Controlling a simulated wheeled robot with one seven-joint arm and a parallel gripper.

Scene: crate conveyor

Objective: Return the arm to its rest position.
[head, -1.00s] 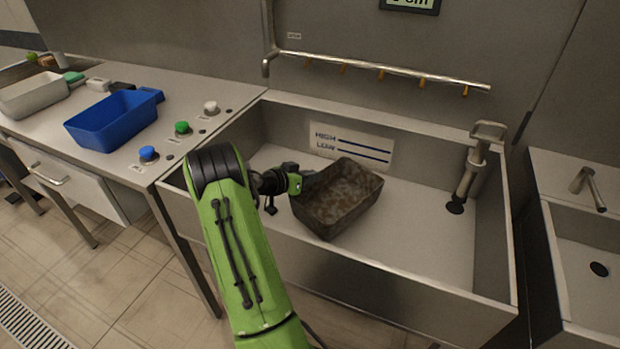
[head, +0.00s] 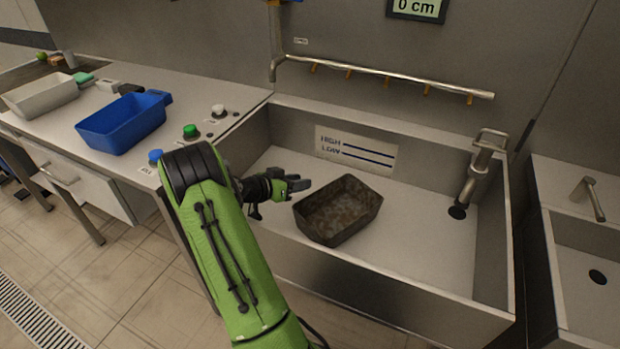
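My gripper (head: 299,185) is at the end of my green arm, over the left part of the large sink. Its dark fingers point right, towards a brown, dirty-looking crate (head: 368,208). A small gap shows between the fingertips and the crate's left rim. The crate sits upright on the sink floor and looks empty inside. Nothing shows held in my gripper. The fingers are small and overlap in this view, so I cannot tell how far apart they are.
The sink (head: 425,225) has a pipe with nozzles (head: 390,79) above and a drain lever (head: 478,175) at right. A blue bin (head: 122,128), a pale bin (head: 42,98) and blue, green and white buttons (head: 190,131) are on the left counter. A display (head: 416,9) reads 0 cm.

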